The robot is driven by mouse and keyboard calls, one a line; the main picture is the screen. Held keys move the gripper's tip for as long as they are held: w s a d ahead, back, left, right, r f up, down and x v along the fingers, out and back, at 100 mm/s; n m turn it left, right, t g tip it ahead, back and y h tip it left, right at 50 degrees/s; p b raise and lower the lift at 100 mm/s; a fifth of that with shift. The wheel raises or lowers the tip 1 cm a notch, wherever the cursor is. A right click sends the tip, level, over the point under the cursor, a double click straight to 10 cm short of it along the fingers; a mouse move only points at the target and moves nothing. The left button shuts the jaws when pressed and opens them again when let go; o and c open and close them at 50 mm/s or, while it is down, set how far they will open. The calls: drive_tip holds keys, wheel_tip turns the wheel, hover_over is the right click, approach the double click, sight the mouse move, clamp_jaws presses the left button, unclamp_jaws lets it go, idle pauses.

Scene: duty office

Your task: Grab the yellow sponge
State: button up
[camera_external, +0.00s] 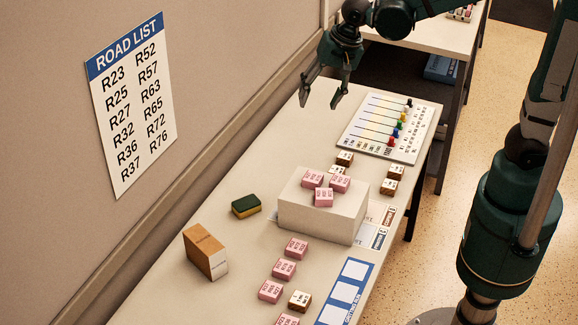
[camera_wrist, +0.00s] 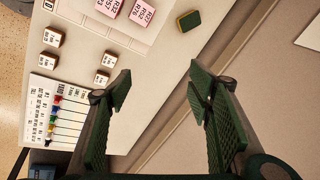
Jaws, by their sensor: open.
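The yellow sponge (camera_external: 246,206) has a dark green top layer and lies flat on the table, left of a white box. It also shows in the wrist view (camera_wrist: 188,21) near the top, ahead of the fingers and apart from them. My gripper (camera_external: 324,99) is open and empty above the far end of the table, near the wall. Its two fingers (camera_wrist: 160,95) stand wide apart in the wrist view, with table edge and wall between them. Nothing hides the sponge.
A white box (camera_external: 320,215) with pink blocks on top stands right of the sponge. A brown and white box (camera_external: 206,252) stands at its lower left. Several pink blocks (camera_external: 284,268) lie nearer the front. A peg board (camera_external: 388,126) lies at the far right. Table beyond the sponge is clear.

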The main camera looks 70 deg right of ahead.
drive_tip(key=w+a+f+m+g+b, duration=0.25)
drive_tip(key=w+a+f+m, duration=0.4)
drive_tip(key=w+f, duration=0.5)
drive_tip(key=m+g+b, duration=0.1)
drive_tip(key=m+b, duration=0.1)
drive_tip(key=m, duration=0.4)
hover_over(246, 202)
wheel_tip(246, 202, down, 16)
drive_tip(key=shift+d+r, duration=0.1)
drive_tip(key=shift+f, duration=0.3)
drive_tip(key=shift+f+b, duration=0.35)
drive_tip(key=shift+f, duration=0.9)
drive_tip(key=shift+f, duration=0.1)
drive_tip(key=shift+f+b, duration=0.35)
drive_tip(key=shift+f, duration=2.2)
